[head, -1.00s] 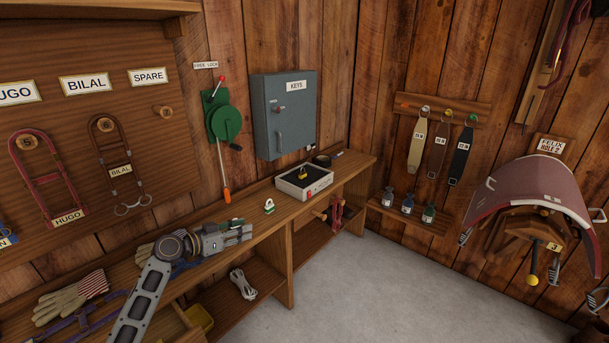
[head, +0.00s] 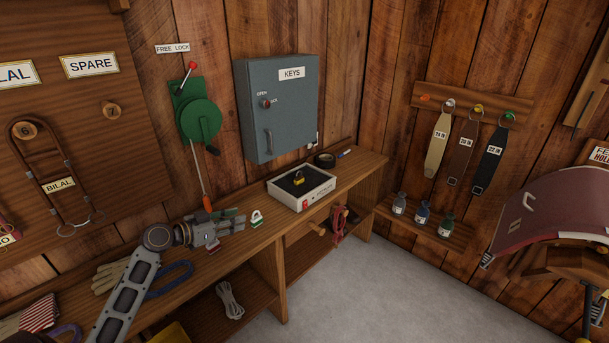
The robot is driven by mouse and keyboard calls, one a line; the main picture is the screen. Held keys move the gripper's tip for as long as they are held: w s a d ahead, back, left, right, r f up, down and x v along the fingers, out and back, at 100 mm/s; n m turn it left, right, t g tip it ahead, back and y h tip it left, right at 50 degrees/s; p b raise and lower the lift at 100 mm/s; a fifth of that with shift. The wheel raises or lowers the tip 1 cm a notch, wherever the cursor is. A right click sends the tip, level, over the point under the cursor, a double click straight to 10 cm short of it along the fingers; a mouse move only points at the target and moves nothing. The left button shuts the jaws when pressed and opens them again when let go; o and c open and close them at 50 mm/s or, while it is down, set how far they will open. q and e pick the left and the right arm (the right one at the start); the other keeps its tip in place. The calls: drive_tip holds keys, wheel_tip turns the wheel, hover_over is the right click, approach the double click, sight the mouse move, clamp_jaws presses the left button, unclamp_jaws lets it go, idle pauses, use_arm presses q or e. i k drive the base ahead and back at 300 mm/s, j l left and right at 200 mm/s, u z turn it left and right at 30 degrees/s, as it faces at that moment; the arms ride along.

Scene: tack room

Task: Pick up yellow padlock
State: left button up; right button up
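The yellow padlock (head: 298,180) sits on the dark top of a white box-like device (head: 310,194) with a red switch, on the wooden bench. My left gripper (head: 240,221) is over the bench to the left of the device, clearly apart from the yellow padlock. Its fingers point right, toward a small padlock with a green-and-white body (head: 257,221). I cannot make out the gap between its fingers at this angle. My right gripper is not in view.
A grey key cabinet (head: 280,110) and a green lever winch (head: 197,120) hang on the wall behind the bench (head: 345,180). A roll of black tape (head: 325,160) lies behind the device. Small bottles (head: 422,214) stand on a shelf at right.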

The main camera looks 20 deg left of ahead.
sight(299, 180)
drive_tip(key=i, duration=1)
